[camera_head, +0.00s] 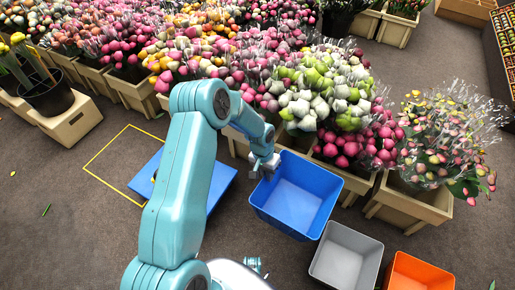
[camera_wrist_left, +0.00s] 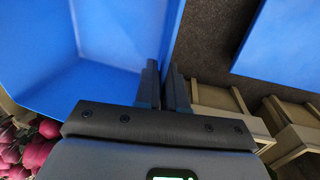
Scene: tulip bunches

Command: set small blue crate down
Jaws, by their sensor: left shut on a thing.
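The small blue crate (camera_head: 297,207) is an open, empty box right of the middle in the head view. Its blue inside (camera_wrist_left: 110,40) fills the upper left of the left wrist view. My left gripper (camera_head: 266,166) is shut on the crate's left wall near the rim. In the left wrist view its fingers (camera_wrist_left: 164,88) pinch that wall between them. I cannot tell whether the crate's bottom touches the floor. My right gripper is not in view.
A flat blue panel (camera_head: 222,182) lies on the floor left of the crate, beside a yellow outline (camera_head: 104,151). A grey bin (camera_head: 346,258) and an orange bin (camera_head: 420,272) stand at front right. Wooden crates of tulips (camera_head: 412,203) line the back.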

